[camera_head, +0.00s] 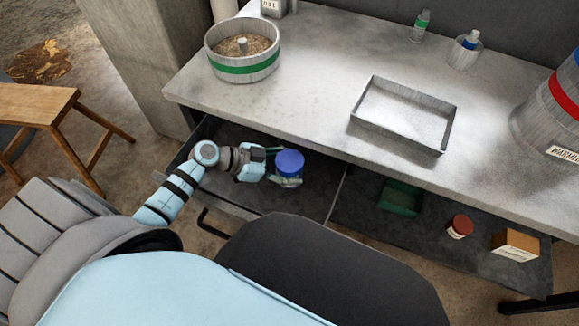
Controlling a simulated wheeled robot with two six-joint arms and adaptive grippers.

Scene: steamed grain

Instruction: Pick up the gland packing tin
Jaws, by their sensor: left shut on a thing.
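A round tin with a blue lid (290,161) is in the left part of the open drawer space under the bench. My left gripper (283,173) reaches in from the left and is shut on this tin. The tin looks roughly upright, and its lower side is partly hidden by the fingers. I cannot tell whether it touches the drawer floor. No label can be read on it. A small red-lidded tin (459,226) stands in the right drawer. My right gripper is not in view.
A green bin (400,197) and a brown box (515,243) share the right drawer. On the bench (310,60) stand a grain-filled pot with a green band (243,52), a metal tray (403,113) and a large red-banded vessel (550,115). A wooden stool (40,102) is at left.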

